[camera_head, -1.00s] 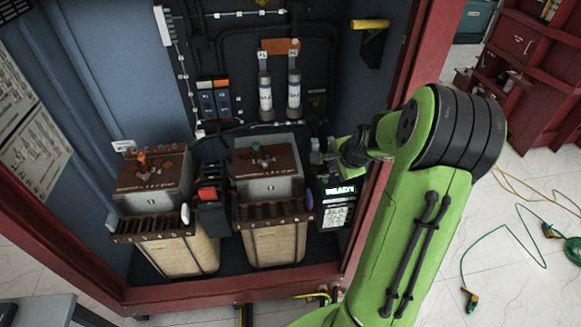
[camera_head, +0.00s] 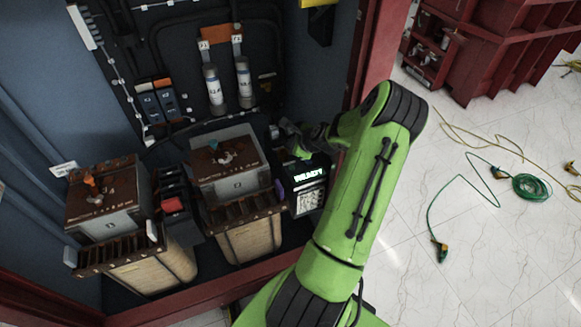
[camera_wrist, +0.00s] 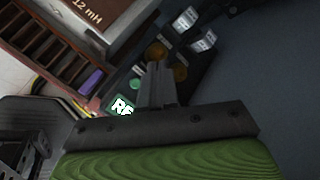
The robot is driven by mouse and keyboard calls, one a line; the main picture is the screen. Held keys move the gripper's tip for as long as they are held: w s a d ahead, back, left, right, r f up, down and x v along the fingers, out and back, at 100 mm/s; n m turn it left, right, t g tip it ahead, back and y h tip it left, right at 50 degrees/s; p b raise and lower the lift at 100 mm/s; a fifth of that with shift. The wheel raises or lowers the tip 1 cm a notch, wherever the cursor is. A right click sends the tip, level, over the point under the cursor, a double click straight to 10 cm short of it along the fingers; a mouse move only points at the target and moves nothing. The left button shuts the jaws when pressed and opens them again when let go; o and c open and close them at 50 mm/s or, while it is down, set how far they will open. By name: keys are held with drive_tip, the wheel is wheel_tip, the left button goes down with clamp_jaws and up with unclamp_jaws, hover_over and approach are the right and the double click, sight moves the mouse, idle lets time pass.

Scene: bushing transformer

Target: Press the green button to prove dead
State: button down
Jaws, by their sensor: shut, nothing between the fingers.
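A dark device with a lit READY screen (camera_head: 309,175) and a keypad stands in the cabinet, right of the transformer blocks. Part of its screen (camera_wrist: 122,106) shows in the wrist view. Its top carries small round parts: a small greenish one (camera_wrist: 135,84) and two amber-looking ones (camera_wrist: 156,51). Which of these is the green button is hard to tell in the dim light. My gripper (camera_wrist: 157,68) is shut and empty, its fingertips over the device's top among these parts. Contact cannot be told. In the head view my gripper (camera_head: 291,134) is small and dark, above and behind the screen.
Two transformer blocks (camera_head: 228,160) with brown tops stand left of the device. Two white cylinders (camera_head: 214,88) hang on the back wall. The red cabinet frame (camera_head: 362,60) stands close to my arm. A green cable (camera_head: 525,188) lies on the open floor at right.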

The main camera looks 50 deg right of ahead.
sight(293, 169)
wheel_tip(293, 169, down, 8)
drive_tip(key=b, duration=0.5)
drive_tip(key=shift+b, duration=0.3)
drive_tip(key=shift+s, duration=0.1)
idle(1.3)
drive_tip(key=shift+f, duration=0.35)
drive_tip(key=shift+f+b, duration=0.45)
drive_tip(key=shift+b, duration=0.05)
idle(0.4)
drive_tip(key=shift+r, duration=0.1)
drive_tip(key=shift+r+p, duration=0.8)
wheel_tip(293, 169, up, 5)
drive_tip(key=p, duration=0.4)
